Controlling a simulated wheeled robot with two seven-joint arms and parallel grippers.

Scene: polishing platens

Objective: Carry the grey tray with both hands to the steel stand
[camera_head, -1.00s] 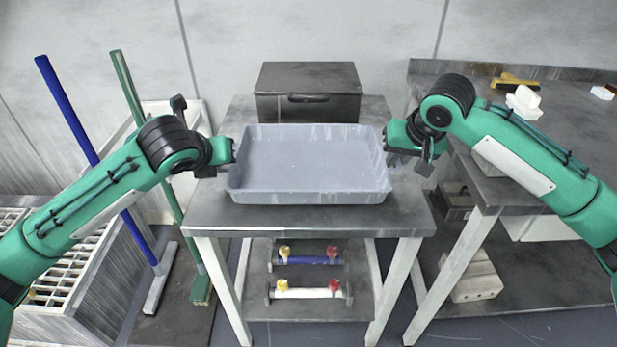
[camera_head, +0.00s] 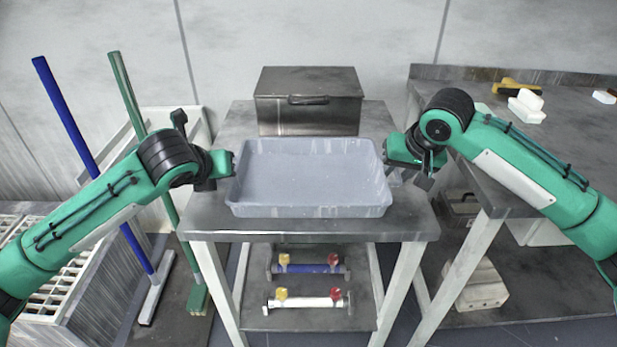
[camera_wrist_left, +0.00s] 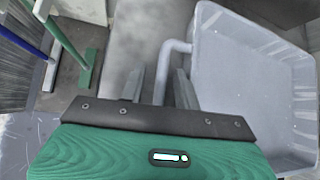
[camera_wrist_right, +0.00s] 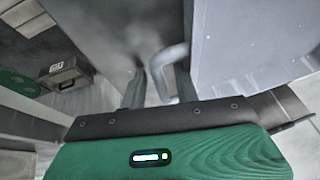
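The grey tray (camera_head: 308,212) sits level on the steel stand's top (camera_head: 215,220), near the middle. It looks empty. My left gripper (camera_head: 230,163) is at the tray's left side. In the left wrist view its fingers (camera_wrist_left: 162,85) stand either side of the tray's tubular handle (camera_wrist_left: 176,47), with small gaps beside it. My right gripper (camera_head: 392,165) is at the tray's right side. In the right wrist view its fingers (camera_wrist_right: 160,85) straddle the other handle (camera_wrist_right: 168,58) and look apart. The head view hides the fingertips and handles.
A dark metal box (camera_head: 308,100) stands behind the tray. A side bench (camera_head: 470,130) with white blocks (camera_head: 525,105) is close at right. Blue (camera_head: 65,115) and green (camera_head: 130,90) long-handled tools stand at left.

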